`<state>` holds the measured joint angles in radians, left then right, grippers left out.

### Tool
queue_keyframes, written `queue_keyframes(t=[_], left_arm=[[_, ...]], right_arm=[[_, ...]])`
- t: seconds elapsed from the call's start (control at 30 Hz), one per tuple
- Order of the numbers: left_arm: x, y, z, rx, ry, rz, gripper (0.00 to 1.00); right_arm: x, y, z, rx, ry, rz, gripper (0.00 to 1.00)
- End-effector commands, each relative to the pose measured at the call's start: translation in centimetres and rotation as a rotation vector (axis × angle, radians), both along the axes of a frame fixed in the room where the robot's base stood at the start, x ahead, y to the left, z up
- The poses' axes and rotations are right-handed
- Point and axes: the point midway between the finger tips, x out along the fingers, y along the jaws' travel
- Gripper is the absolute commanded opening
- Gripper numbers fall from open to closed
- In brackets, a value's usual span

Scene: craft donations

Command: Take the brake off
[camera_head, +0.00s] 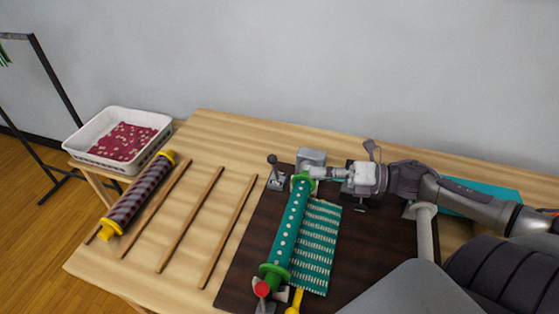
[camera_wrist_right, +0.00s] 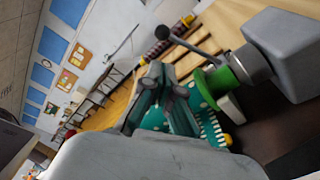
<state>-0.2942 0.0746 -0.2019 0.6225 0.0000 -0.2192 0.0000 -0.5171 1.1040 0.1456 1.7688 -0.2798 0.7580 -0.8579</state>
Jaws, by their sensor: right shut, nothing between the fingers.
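The brake lever (camera_head: 274,168), a thin stalk with a dark ball on top, stands on a small grey base at the back left of the dark board. It also shows in the right wrist view (camera_wrist_right: 190,47), beyond my fingers. The roller (camera_head: 289,222) with dotted teal cloth has green end flanges (camera_head: 302,182) and lies beside the lever. My right gripper (camera_head: 322,173) is shut and empty, over the roller's far end, to the right of the lever and apart from it. Its closed fingers also show in the right wrist view (camera_wrist_right: 160,88). My left gripper is out of view.
A grey block (camera_head: 312,157) stands behind the roller's far end. A red-knobbed crank (camera_head: 262,289) is at the near end. Patterned teal fabric (camera_head: 318,245) lies right of the roller. Wooden slats (camera_head: 190,220), a striped roll (camera_head: 138,197) and a white basket (camera_head: 85,141) are left.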

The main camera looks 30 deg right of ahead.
Motion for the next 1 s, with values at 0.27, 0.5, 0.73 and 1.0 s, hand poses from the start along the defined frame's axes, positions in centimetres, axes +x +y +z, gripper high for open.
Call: queue_keyframes(t=[0.27, 0.5, 0.73, 1.0], left_arm=[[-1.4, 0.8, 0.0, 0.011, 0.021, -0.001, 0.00], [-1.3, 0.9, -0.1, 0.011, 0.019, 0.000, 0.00], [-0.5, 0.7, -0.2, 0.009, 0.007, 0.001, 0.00], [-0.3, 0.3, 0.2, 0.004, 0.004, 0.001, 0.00]], right_arm=[[0.0, 0.0, 0.0, 0.000, 0.000, 0.000, 0.00], [0.7, 0.8, 0.0, 0.001, -0.002, 0.001, 0.00], [2.8, 3.2, 0.0, 0.002, -0.006, 0.001, 0.00], [5.3, 5.9, -0.3, 0.001, -0.004, 0.000, 0.00]])
